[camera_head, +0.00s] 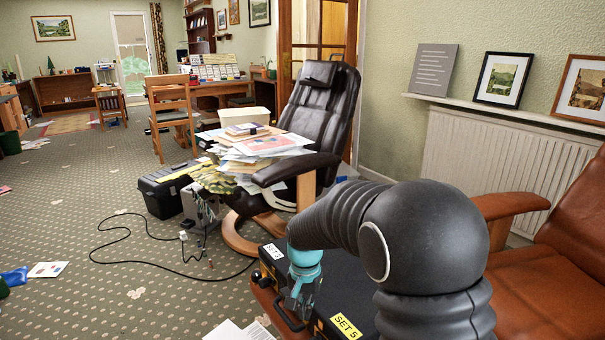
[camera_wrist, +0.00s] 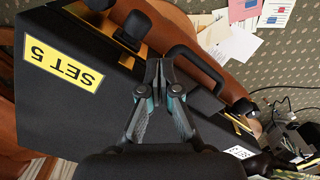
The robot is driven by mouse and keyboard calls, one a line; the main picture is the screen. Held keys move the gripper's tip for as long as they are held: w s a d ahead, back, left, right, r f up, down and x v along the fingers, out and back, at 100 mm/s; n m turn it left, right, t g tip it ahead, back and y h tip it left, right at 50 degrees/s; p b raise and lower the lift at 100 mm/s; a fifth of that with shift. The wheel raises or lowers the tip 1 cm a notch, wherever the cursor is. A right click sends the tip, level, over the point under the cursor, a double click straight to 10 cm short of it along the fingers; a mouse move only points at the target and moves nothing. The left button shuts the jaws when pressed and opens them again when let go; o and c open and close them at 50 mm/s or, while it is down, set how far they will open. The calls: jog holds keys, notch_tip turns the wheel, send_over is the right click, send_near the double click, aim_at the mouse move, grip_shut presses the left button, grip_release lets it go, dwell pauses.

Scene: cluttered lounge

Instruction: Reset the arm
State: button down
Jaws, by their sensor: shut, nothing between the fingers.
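My arm reaches in from the lower right of the head view. My gripper (camera_head: 300,295) points down over the black case labelled "SET 5" (camera_head: 345,327). In the wrist view my gripper (camera_wrist: 159,62) is shut with its fingertips together and nothing between them. The black case (camera_wrist: 70,115) lies below it, with its curved handle (camera_wrist: 200,62) just right of the fingertips. I cannot tell whether the fingers touch the case. My arm hides part of the case in the head view.
A dark leather chair (camera_head: 325,110) piled with papers (camera_head: 262,150) stands behind the case. A brown leather armchair (camera_head: 560,270) is at the right, by a radiator (camera_head: 490,160). A black toolbox (camera_head: 165,190) and a loose cable (camera_head: 120,225) lie left. Patterned carpet farther left is mostly clear.

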jog(key=s+n, duration=0.1)
jog(key=s+d, duration=0.1)
jog(key=s, duration=0.1)
jog(key=shift+s+d+f+n, duration=0.1)
jog(key=shift+s+d+n, duration=0.05)
jog(key=shift+s+n, duration=0.2)
jog(key=s+d+r+t, duration=0.2)
jog(key=s+d+r, duration=0.2)
jog(key=s, duration=0.3)
jog(key=s+d+r+n+t, duration=0.1)
jog(key=s+d+r+t, duration=0.1)
jog(key=s+d+r, duration=0.3)
jog(key=s+d+r+t, duration=0.1)
jog(key=s+d+r, duration=0.3)
jog(key=s+r, duration=0.3)
jog(key=s, duration=0.3)
jog(key=shift+d+t, duration=0.4)
jog(key=shift+n, duration=0.25)
dwell(0.9)
